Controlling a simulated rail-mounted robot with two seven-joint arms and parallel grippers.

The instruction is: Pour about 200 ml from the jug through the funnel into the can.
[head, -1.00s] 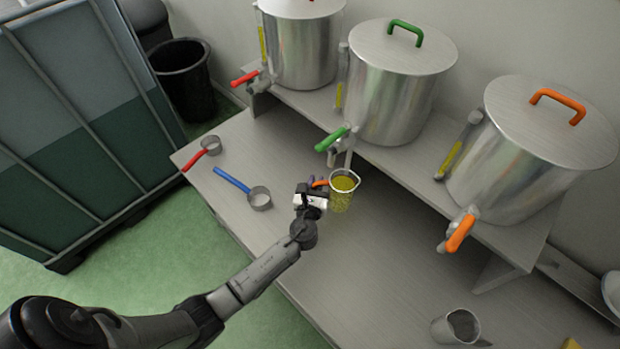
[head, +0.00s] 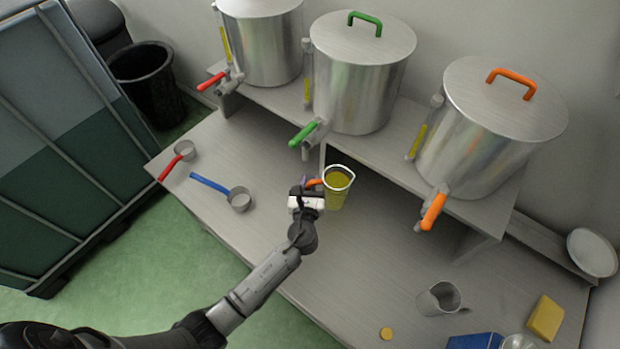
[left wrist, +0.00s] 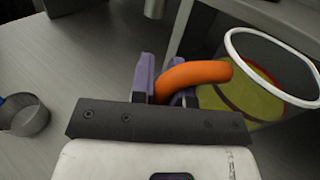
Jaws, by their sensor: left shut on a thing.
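The jug (head: 337,188) is clear with a white rim, an orange handle and yellow-green oil inside. My left gripper (head: 310,191) is shut on its orange handle, which shows between the purple fingers in the left wrist view (left wrist: 162,80). The jug also shows there (left wrist: 250,92), cut off at the right. The jug looks close to upright in front of the shelf; I cannot tell its height above the table. A grey open vessel (head: 438,299) is on the table at the lower right. I cannot clearly make out the funnel or the can. My right gripper is not in view.
Three steel tanks with red, green (head: 307,133) and orange (head: 433,211) taps stand on a raised shelf behind. Red and blue (head: 238,200) handled scoops lie left.

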